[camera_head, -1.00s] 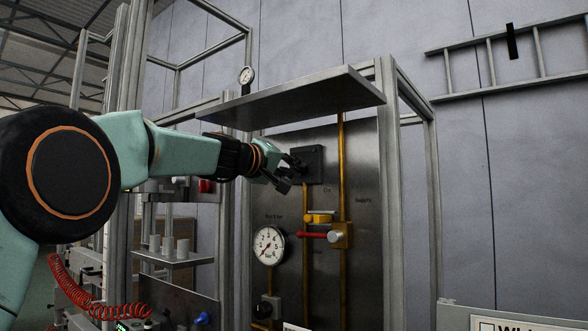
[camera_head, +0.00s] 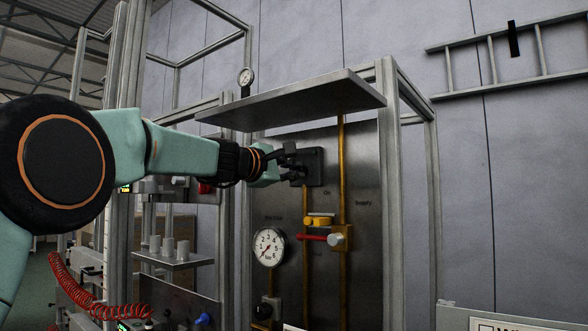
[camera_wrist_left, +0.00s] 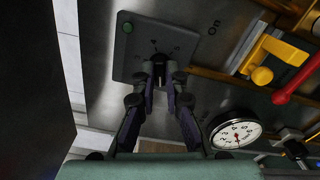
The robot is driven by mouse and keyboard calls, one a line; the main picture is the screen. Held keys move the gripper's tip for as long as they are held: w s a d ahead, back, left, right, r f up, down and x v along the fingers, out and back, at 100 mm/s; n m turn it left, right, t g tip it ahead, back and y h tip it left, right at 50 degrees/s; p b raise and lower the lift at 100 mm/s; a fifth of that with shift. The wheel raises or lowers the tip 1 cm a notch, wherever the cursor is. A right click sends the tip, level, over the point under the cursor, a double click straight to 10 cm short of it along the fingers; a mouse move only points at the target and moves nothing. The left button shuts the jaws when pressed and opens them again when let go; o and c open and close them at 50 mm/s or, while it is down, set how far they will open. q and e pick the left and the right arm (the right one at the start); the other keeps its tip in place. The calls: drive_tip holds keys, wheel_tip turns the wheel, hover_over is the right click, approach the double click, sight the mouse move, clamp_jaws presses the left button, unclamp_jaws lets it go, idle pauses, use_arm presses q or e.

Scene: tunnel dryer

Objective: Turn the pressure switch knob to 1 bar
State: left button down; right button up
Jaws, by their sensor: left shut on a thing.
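A dark square switch box (camera_head: 316,166) is mounted on the upper part of the metal panel. My left gripper (camera_head: 301,173) is at the box face. In the left wrist view its fingertips (camera_wrist_left: 163,73) are closed around the knob, which they partly hide. The round white pressure gauge (camera_head: 268,246) is below on the panel, with a red needle toward its lower left. My right gripper is not in view.
A red-handled yellow valve (camera_head: 320,237) and yellow pipes (camera_head: 343,180) are right of and below the box. A metal shelf (camera_head: 300,100) juts out above it. Another knob (camera_head: 264,311) is lower on the panel. Frame posts (camera_head: 392,200) flank the panel.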

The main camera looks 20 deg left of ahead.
use_arm(q)
drive_tip(key=shift+f+n, duration=0.35)
drive_tip(key=shift+n, duration=0.85)
drive_tip(key=shift+f, duration=0.1)
drive_tip(key=c, duration=1.8)
unclamp_jaws()
drive_tip(key=o, duration=0.4)
drive_tip(key=shift+s+a+r, duration=0.2)
drive_tip(key=shift+s+r, duration=0.05)
drive_tip(key=shift+r, duration=0.05)
drive_tip(key=shift+w, duration=0.1)
drive_tip(key=shift+w+d, duration=0.1)
drive_tip(key=v, duration=0.7)
drive_tip(key=shift+s, duration=0.25)
